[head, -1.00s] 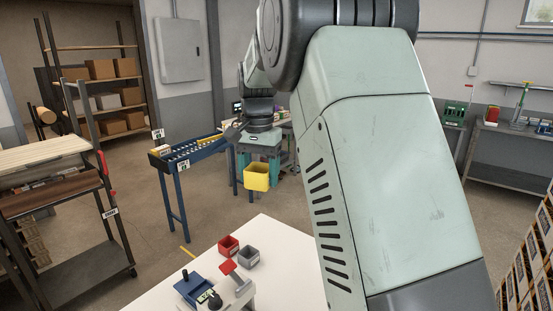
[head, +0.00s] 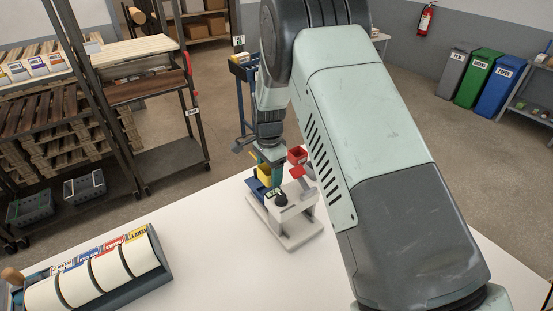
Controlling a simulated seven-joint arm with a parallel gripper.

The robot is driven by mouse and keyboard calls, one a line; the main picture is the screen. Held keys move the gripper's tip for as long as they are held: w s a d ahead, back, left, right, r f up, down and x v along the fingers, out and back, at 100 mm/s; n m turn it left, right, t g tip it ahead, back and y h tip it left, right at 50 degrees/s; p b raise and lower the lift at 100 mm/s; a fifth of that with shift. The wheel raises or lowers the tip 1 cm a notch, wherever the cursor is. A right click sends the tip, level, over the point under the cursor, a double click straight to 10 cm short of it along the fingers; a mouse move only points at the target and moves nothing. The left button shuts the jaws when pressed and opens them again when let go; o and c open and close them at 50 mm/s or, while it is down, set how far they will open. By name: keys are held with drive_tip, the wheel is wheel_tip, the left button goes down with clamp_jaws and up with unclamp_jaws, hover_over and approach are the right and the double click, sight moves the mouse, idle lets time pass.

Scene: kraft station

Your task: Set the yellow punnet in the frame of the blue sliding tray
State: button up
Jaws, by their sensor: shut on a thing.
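The yellow punnet (head: 264,172) hangs below my gripper (head: 271,163), which is shut on it. The blue sliding tray (head: 253,187) shows partly under and beside the punnet, at the left end of a pale grey bench fixture (head: 296,233) on the white table. The punnet is over or at the tray in this view. I cannot tell whether it touches the tray's frame or sits inside it, since the gripper and fixture hide part of it.
A red bin (head: 297,155) stands just behind the fixture, with a red plate (head: 298,172) and a black knob (head: 281,199) close to the gripper.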

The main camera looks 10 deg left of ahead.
drive_tip(key=shift+f, duration=2.5)
drive_tip(key=shift+f, duration=0.7)
drive_tip(key=o, duration=1.1)
drive_tip(key=shift+r, duration=4.15)
